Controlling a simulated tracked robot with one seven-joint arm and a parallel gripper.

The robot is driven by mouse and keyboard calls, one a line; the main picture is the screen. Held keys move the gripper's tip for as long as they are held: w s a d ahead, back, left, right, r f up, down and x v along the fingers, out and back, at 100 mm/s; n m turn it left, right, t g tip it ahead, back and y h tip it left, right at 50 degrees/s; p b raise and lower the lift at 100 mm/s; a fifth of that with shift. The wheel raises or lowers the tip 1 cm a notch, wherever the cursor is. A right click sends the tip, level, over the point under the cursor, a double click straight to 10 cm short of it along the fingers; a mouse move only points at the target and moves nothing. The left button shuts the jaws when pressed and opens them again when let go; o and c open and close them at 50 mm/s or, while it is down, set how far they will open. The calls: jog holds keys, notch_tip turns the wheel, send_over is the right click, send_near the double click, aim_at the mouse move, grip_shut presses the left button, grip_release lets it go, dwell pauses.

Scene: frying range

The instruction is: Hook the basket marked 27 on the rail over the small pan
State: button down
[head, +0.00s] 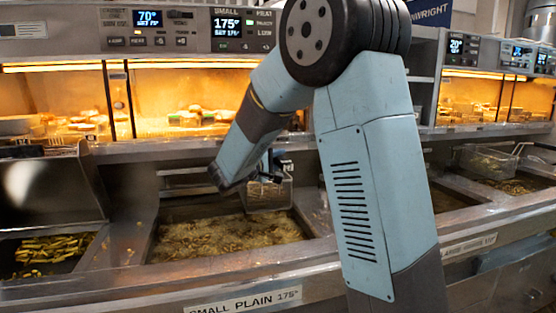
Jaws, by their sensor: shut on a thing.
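The small pan (225,242), labelled SMALL PLAIN 175° on its front, is full of bubbling, golden-brown frying oil. A rail (188,187) runs along the back above it. A wire basket (272,197) is at the back right of the small pan, about at rail height. Its small plate (287,168) is too small to read, so I cannot tell whether it says 27. My gripper (270,166) is at the top of this basket and shut on it, with the jaws largely hidden by my wrist. I cannot tell whether the basket touches the rail.
A bin of fries (45,252) is at the left, beside a raised metal panel (50,190). Another basket (487,161) hangs over a pan at the right. Lit warming shelves (190,95) and control panels stand behind. My arm covers the middle right.

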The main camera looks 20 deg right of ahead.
jog(key=shift+f, duration=0.5)
dwell(0.3)
jog(key=c, duration=0.8)
grip_release()
jog(key=shift+a, duration=0.1)
